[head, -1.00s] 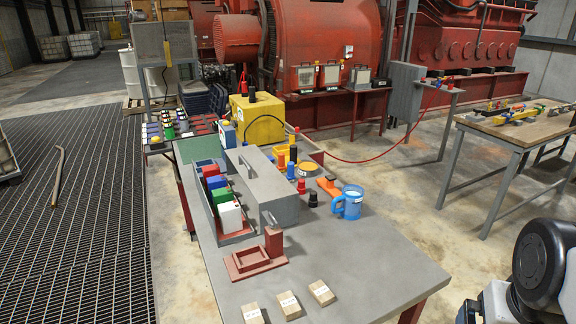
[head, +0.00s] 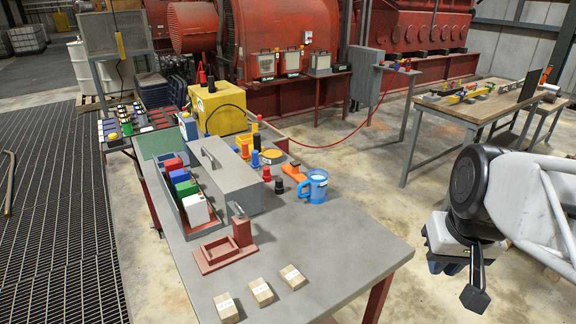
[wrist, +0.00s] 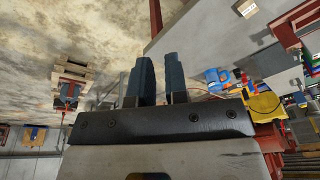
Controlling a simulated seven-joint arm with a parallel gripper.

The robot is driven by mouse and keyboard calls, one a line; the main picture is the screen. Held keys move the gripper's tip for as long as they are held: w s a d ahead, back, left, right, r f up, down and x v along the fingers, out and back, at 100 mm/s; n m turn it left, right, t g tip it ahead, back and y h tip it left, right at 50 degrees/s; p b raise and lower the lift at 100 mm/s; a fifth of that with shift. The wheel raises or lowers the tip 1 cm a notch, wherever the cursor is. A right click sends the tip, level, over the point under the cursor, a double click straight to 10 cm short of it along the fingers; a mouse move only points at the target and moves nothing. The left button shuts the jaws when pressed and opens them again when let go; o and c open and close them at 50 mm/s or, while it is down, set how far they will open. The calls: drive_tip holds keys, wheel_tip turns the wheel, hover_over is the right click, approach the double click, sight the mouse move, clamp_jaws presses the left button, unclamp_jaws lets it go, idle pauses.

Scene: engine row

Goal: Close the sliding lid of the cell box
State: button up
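The cell box (head: 171,211) is a long grey box on the near table, open along its left part. Several cells stand in it, among them a red, a blue, a green and a white one (head: 195,208). Its grey lid (head: 235,183) lies to the right of the open part, with a raised bar handle (head: 208,157) on top. My gripper (head: 474,297) is at the right, off the table's right edge and far from the lid. In the wrist view its two dark fingers (wrist: 161,80) stand apart with a narrow, empty gap.
A blue mug (head: 316,187), an orange tool (head: 293,172) and small coloured pieces stand right of the lid. A red holder (head: 222,250) and several wooden blocks (head: 261,292) lie in front. The table's front right is clear. A workbench (head: 470,108) stands behind my arm.

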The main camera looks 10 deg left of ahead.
drive_tip(key=w+a+n, duration=0.1)
drive_tip(key=w+a, duration=0.1)
drive_tip(key=w, duration=0.2)
drive_tip(key=w+a+r+y, duration=0.1)
drive_tip(key=w+a, duration=0.1)
drive_tip(key=w, duration=0.3)
drive_tip(key=w+a+r+n+y, duration=0.1)
drive_tip(key=w+a, duration=0.1)
drive_tip(key=w, duration=0.3)
drive_tip(key=shift+w+a+n+g, duration=0.15)
drive_tip(key=shift+a+n+g, duration=0.15)
drive_tip(key=shift+g, duration=0.1)
clamp_jaws()
drive_tip(key=w+a+f+n+y, duration=0.1)
drive_tip(key=w+a+f+n, duration=0.1)
drive_tip(key=w+a+f, duration=0.3)
drive_tip(key=w+a+f+n+g+y, duration=0.1)
drive_tip(key=w+a+f, duration=0.4)
drive_tip(key=w+a, duration=0.8)
drive_tip(key=w+a+f+n+g+y, duration=0.1)
drive_tip(key=w+a+f+n+y, duration=0.1)
drive_tip(key=w+a, duration=0.8)
drive_tip(key=w+f+n, duration=0.1)
drive_tip(key=w+f, duration=0.1)
drive_tip(key=w, duration=0.5)
drive_tip(key=shift+w+f+n+y, duration=0.15)
drive_tip(key=shift+f+n+y, duration=0.25)
drive_tip(key=shift+a, duration=0.1)
